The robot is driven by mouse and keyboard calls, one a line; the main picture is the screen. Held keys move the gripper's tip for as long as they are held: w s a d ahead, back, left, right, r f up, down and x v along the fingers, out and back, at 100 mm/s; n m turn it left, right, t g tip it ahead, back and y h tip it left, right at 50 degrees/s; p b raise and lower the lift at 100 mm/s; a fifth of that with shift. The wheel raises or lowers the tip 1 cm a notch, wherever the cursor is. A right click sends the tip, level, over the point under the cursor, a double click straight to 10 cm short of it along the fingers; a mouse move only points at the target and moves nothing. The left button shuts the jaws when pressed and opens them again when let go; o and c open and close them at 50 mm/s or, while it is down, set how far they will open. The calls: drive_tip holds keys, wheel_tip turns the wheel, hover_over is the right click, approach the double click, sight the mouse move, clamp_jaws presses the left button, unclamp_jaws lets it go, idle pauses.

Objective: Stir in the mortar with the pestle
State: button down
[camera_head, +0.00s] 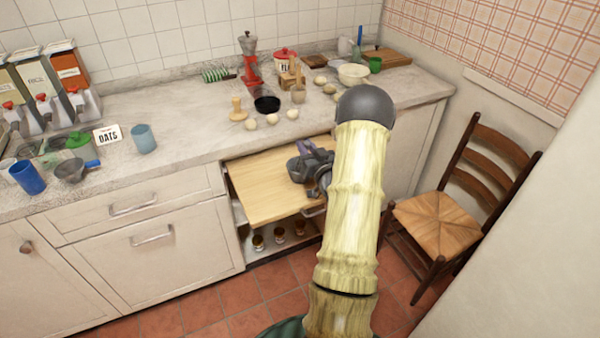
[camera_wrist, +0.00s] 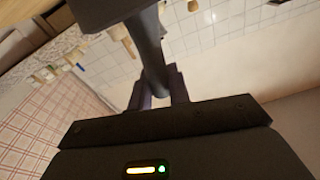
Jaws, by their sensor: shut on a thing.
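A small dark grey, bowl-like shape (camera_head: 297,172), which looks like the mortar, is on the pulled-out wooden board. My gripper (camera_head: 318,158) is right beside and over it, partly hidden by my arm. In the wrist view my gripper (camera_wrist: 160,88) is shut on a slim grey shaft, which looks like the pestle (camera_wrist: 148,45). Its far end is hidden, so I cannot tell whether it touches the inside of the mortar. A dark block at the top of the wrist view is unclear.
The wooden board (camera_head: 262,187) juts out below the counter (camera_head: 190,125). A black bowl (camera_head: 267,104), a wooden piece (camera_head: 238,110) and several eggs stand behind it. Small jars (camera_head: 279,234) sit on the shelf below. A wooden chair (camera_head: 440,217) stands at the right.

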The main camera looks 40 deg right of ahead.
drive_tip(key=shift+r+p, duration=2.15)
drive_tip(key=shift+r, duration=1.85)
